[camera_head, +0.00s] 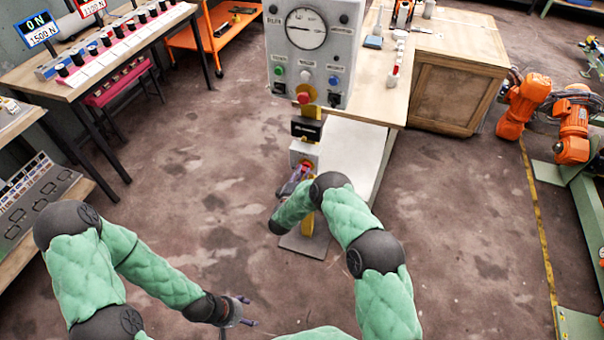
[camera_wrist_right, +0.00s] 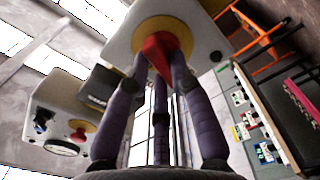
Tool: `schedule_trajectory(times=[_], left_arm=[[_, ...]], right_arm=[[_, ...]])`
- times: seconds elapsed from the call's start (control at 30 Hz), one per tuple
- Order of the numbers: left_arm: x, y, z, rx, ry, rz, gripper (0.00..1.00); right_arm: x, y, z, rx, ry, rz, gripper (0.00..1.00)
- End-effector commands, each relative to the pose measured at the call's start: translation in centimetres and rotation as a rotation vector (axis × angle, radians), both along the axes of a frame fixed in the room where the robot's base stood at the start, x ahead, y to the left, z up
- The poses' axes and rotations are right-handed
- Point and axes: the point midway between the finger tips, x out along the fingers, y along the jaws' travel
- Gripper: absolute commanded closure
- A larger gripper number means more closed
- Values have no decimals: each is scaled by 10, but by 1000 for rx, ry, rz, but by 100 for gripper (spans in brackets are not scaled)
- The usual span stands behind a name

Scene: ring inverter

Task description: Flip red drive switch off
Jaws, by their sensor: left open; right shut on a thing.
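The red drive switch is a red knob on a yellow disc, fixed to a pale box (camera_head: 303,156) low on the stand in the head view. In the right wrist view the red switch (camera_wrist_right: 160,52) sits between the purple fingers of my right gripper (camera_wrist_right: 161,75), which is shut on it. In the head view my right gripper (camera_head: 293,180) is at the switch and its arm hides part of it. My left gripper (camera_head: 238,312) is open and empty, low over the floor at the bottom of the head view.
Above the switch stands a control panel (camera_head: 312,65) with a dial and a red mushroom button (camera_head: 304,97). A wooden workbench (camera_head: 440,45) is behind it. Orange robot arms (camera_head: 524,105) stand at the right. The floor at left (camera_head: 190,150) is clear.

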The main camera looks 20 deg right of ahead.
Motion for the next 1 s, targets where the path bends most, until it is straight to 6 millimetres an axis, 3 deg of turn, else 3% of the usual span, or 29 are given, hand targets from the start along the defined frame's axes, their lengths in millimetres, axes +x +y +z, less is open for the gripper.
schedule_trajectory(times=[0.4,0.73,0.77,0.83,1.0], left_arm=[[0,0,-7,0,0,0,31],[0,0,-7,0,0,0,31],[0,0,-7,0,0,0,31],[0,0,-7,0,0,0,31],[0,0,-7,0,0,0,31]], right_arm=[[0,2,-2,-212,147,2,100],[0,2,-2,-229,158,2,100],[0,2,-2,-229,158,2,75],[0,2,-2,-228,157,2,55],[1,1,-1,-228,156,0,54]])
